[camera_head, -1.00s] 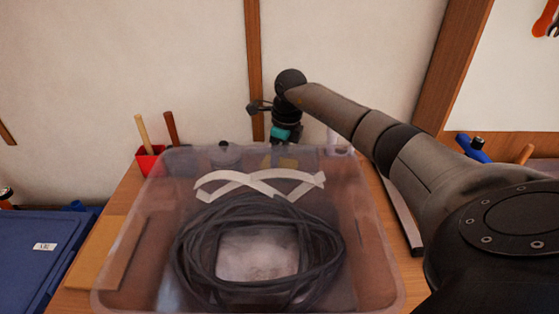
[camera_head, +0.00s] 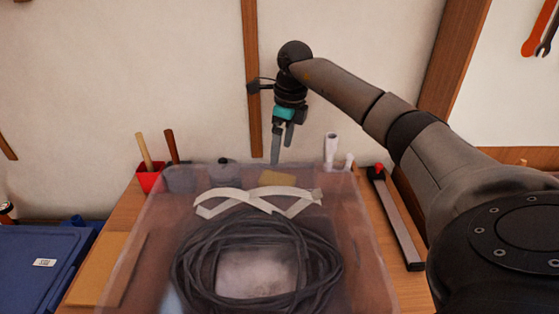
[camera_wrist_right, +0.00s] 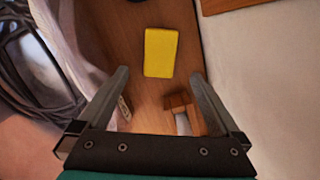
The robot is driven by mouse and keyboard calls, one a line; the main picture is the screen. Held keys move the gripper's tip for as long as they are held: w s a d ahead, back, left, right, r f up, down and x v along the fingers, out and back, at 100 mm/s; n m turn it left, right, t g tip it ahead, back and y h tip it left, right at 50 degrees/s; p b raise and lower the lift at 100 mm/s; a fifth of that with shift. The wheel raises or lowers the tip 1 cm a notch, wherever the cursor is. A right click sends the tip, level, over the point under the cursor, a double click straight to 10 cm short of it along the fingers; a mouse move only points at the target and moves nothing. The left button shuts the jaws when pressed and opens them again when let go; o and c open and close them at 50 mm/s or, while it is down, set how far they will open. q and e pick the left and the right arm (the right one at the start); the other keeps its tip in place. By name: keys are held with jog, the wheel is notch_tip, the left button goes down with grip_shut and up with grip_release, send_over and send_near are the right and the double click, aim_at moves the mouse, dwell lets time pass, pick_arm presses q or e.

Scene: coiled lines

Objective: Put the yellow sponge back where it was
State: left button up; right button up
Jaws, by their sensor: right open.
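The yellow sponge (camera_wrist_right: 160,52) lies flat on the wooden table in the right wrist view, beyond and between my open fingertips, not touching them. In the head view the sponge (camera_head: 277,178) shows dimly through the far wall of the translucent bin, behind it. My right gripper (camera_head: 282,150) is above the back of the table, pointing down, open and empty; its fingers also show in the right wrist view (camera_wrist_right: 160,82). My left gripper is not in view.
The translucent bin (camera_head: 365,240) holds a black coiled line (camera_head: 190,260) and a white strap (camera_head: 235,193). A red cup with handles (camera_head: 148,177) stands back left, white bottles (camera_head: 331,150) back right. A long dark bar (camera_head: 398,222) lies right of the bin. The wall is close behind.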

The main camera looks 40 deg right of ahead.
jog(key=shift+s+d+r, duration=0.1)
jog(key=shift+s+r, duration=0.05)
jog(key=shift+r, duration=1.05)
